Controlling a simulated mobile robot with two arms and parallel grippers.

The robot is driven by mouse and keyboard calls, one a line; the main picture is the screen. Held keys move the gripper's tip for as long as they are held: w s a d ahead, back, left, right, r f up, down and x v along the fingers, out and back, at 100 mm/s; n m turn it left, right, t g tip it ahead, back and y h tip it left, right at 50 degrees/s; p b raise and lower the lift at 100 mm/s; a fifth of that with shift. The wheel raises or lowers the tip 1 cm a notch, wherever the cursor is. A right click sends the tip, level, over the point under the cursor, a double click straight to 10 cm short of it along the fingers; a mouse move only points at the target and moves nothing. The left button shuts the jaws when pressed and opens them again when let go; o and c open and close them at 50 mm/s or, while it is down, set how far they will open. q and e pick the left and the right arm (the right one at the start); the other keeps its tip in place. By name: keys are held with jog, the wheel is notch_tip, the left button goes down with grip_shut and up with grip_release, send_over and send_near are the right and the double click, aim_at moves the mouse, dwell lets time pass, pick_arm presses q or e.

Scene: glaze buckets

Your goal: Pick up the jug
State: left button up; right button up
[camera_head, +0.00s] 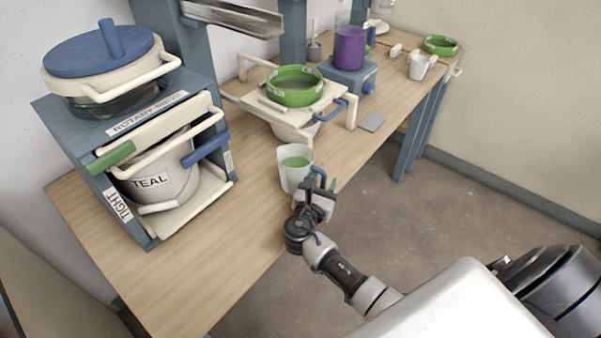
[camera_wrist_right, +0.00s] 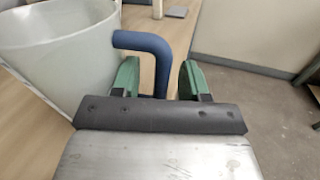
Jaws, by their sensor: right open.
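The jug (camera_head: 296,170) is a pale cup with green contents and a blue handle (camera_head: 320,175). It stands upright on the wooden table near the front edge. My right gripper (camera_head: 326,186) is at its handle side. In the right wrist view the jug's wall (camera_wrist_right: 62,60) fills the left side. There the blue handle (camera_wrist_right: 148,42) reaches down between the two green fingertips of my right gripper (camera_wrist_right: 157,78), which are apart. A gap shows beside the right finger; the lower end of the handle is hidden behind the gripper body. My left gripper is not in view.
A blue-grey rack (camera_head: 140,240) with a bucket marked TEAL (camera_head: 160,183) stands at the left. A cream stand with a green sieve (camera_head: 296,84) is behind the jug. A purple container (camera_head: 350,48) is farther back. The table's front left is bare.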

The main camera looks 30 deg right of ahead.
grip_shut()
jog(key=shift+r, duration=0.25)
dwell(0.4)
jog(key=shift+r+p, duration=0.65)
jog(key=shift+r, duration=4.2)
